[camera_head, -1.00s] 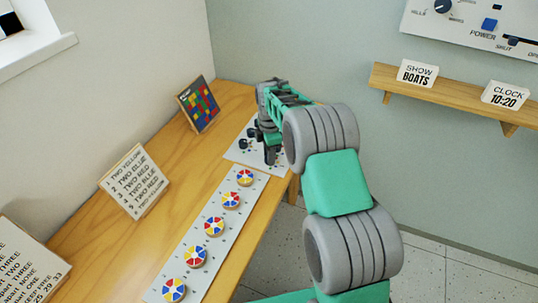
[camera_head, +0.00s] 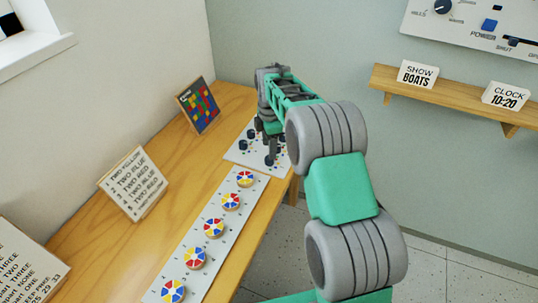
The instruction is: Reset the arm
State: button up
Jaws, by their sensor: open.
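My gripper (camera_head: 271,150) points down over the far right end of the wooden table (camera_head: 110,237), above a small white board (camera_head: 240,152) with dark knobs and coloured dots. It is open, and I see nothing held in it. My arm reaches in from the lower right, bent, and covers part of that board. Whether the fingertips touch the board or a knob cannot be told.
A long pale strip (camera_head: 213,246) with several coloured wheels lies along the table. A colour-grid card (camera_head: 198,105) and a text card (camera_head: 135,184) stand behind it. A wall shelf (camera_head: 455,97) holds two signs. Floor at right is clear.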

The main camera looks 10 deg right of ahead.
jog(key=shift+r, duration=1.5)
jog(key=shift+s+r, duration=0.1)
jog(key=shift+r, duration=0.1)
jog(key=s+r+m+t, duration=0.2)
jog(key=s+r+m, duration=0.7)
jog(key=s, duration=0.5)
jog(key=s+f+m+t, duration=0.1)
jog(key=s+f+m, duration=0.2)
jog(key=s+m, duration=0.7)
jog(key=s, duration=0.4)
jog(key=shift+s+a+f, duration=0.15)
jog(key=shift+s+f, duration=0.1)
jog(key=shift+s, duration=0.1)
